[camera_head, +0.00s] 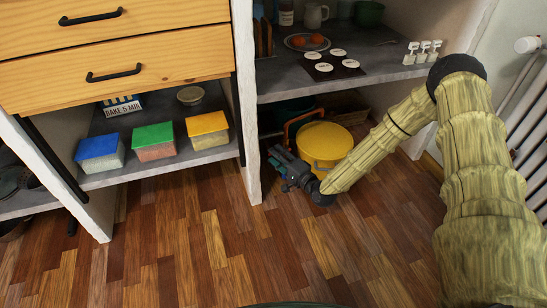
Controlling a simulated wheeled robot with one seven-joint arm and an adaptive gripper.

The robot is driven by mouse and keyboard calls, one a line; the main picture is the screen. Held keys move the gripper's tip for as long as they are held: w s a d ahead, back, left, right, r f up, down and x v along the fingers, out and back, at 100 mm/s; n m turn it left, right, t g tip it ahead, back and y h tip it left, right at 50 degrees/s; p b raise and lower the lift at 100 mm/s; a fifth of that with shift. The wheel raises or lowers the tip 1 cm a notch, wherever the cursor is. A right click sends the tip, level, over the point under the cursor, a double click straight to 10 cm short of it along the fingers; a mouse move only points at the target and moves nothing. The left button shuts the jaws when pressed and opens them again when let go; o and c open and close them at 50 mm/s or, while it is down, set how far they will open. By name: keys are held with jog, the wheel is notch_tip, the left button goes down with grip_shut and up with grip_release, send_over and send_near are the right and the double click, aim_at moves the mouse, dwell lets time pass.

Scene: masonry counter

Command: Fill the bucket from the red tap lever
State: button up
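A yellow round tub with a flat top (326,142) stands on the floor in the lower bay below the counter; I cannot tell whether it is the bucket. My gripper (279,163) is low in front of this bay, left of the tub and close to the white upright. My forearm passes in front of the tub's lower right side. The gripper is small and dark here, so its opening is unclear, and I cannot tell whether it touches anything. I see no red tap lever in this view.
An orange curved bar (291,123) stands behind my gripper. The white upright (246,100) is just left of it. The grey counter (385,76) overhangs the bay. Lidded boxes (154,137) sit on the left shelf. A white radiator (528,100) is at right. The wooden floor (215,245) in front is clear.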

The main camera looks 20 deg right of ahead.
jog(key=shift+x, duration=1.05)
grip_shut()
